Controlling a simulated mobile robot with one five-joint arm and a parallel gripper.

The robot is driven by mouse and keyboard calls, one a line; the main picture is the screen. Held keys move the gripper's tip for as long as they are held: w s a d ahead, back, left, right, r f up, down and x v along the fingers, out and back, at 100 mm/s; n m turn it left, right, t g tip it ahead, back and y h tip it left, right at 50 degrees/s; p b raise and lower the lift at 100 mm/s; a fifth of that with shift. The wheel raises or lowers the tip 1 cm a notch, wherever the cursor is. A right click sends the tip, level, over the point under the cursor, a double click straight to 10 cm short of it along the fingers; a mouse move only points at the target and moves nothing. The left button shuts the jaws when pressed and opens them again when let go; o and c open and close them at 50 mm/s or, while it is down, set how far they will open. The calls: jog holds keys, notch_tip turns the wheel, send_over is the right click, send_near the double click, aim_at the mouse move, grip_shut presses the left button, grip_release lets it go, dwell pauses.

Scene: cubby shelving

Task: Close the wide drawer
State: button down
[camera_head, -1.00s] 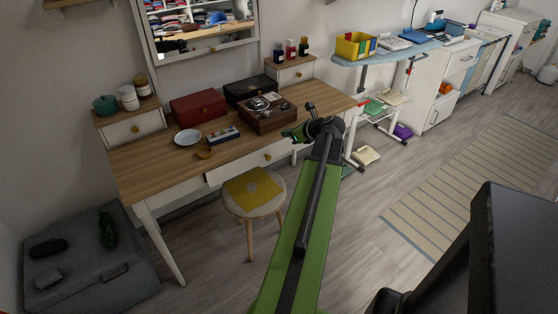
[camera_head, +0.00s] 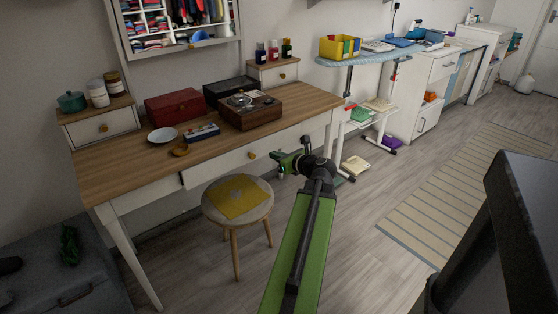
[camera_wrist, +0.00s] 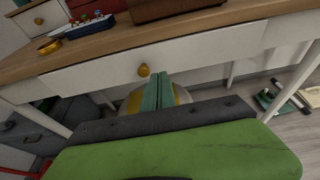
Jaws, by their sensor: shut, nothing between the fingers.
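The wide drawer (camera_head: 222,168) has a white front with a gold knob and sits under the wooden tabletop of the white desk. Its left end looks slightly proud of the desk frame; how far it is pulled out is hard to tell. In the wrist view the drawer front (camera_wrist: 205,52) spans the upper middle, with its knob (camera_wrist: 143,70) just above and left of my fingertips. My gripper (camera_head: 279,163) is in front of the drawer's right part, near the knob. My gripper (camera_wrist: 158,78) has its green fingers shut together and empty; contact with the drawer cannot be told.
A round stool (camera_head: 262,207) with a yellow cloth stands before the drawer, below and left of my gripper. The desktop (camera_head: 130,170) holds boxes, a record player and a plate. A grey chest (camera_head: 75,275) is at left. Floor (camera_head: 365,205) is open to the right.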

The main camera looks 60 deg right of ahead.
jog(key=x, duration=0.5)
jog(key=b+x, duration=0.1)
jog(key=x, duration=0.2)
jog(key=shift+d+r, duration=0.1)
jog(key=shift+r, duration=0.3)
jog(key=shift+w+d, duration=0.2)
jog(key=shift+w, duration=0.25)
jog(key=w, duration=0.1)
jog(key=w+d, duration=0.1)
jog(key=w, duration=0.1)
jog(key=shift+d, duration=0.25)
jog(key=shift+r, duration=0.15)
jog(key=s+a, duration=0.2)
jog(key=s, duration=0.1)
jog(key=p, duration=0.3)
send_near(257, 144)
jog(key=s, duration=0.1)
jog(key=s+a, duration=0.2)
jog(key=s, duration=0.1)
